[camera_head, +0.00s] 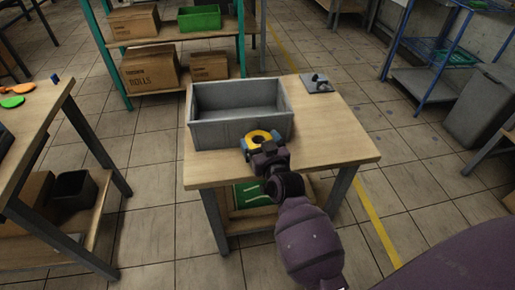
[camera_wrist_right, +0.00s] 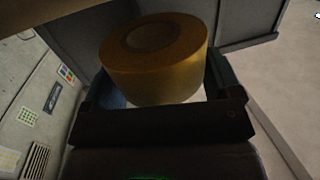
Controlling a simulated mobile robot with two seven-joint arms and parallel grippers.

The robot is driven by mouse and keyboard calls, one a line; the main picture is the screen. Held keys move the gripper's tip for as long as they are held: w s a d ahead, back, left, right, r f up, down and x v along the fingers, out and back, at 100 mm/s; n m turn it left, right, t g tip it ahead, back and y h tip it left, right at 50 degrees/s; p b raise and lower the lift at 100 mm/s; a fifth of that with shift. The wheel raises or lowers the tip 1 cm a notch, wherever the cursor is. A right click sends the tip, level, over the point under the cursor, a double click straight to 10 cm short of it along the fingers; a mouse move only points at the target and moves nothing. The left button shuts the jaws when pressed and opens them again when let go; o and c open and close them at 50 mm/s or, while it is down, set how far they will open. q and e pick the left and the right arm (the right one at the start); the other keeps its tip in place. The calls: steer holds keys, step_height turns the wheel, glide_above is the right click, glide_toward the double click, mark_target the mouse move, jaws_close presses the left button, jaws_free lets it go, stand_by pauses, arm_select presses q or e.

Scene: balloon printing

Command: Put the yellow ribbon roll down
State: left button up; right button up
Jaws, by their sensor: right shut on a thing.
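The yellow ribbon roll (camera_head: 258,136) is in my right gripper (camera_head: 261,146), at the front edge of the grey bin on the wooden table. In the right wrist view the roll (camera_wrist_right: 153,62) sits between the fingers with its round top and core hole showing. The right gripper is shut on it. I cannot tell whether the roll touches the table or hangs just above it. My left gripper is in neither view.
The grey open bin (camera_head: 237,125) stands on the wooden table (camera_head: 335,135) and looks empty. A small grey plate with a dark part (camera_head: 317,83) lies at the back. The tabletop to the right is clear. Another table (camera_head: 30,118) stands at left.

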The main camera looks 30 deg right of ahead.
steer(key=shift+w, duration=0.5)
step_height(320, 180, down, 3)
steer(key=shift+s+b, duration=0.1)
steer(key=shift+b, duration=0.55)
steer(key=shift+f, duration=0.4)
steer(key=shift+r, duration=0.25)
steer(key=shift+f, duration=0.25)
steer(key=o, duration=0.8)
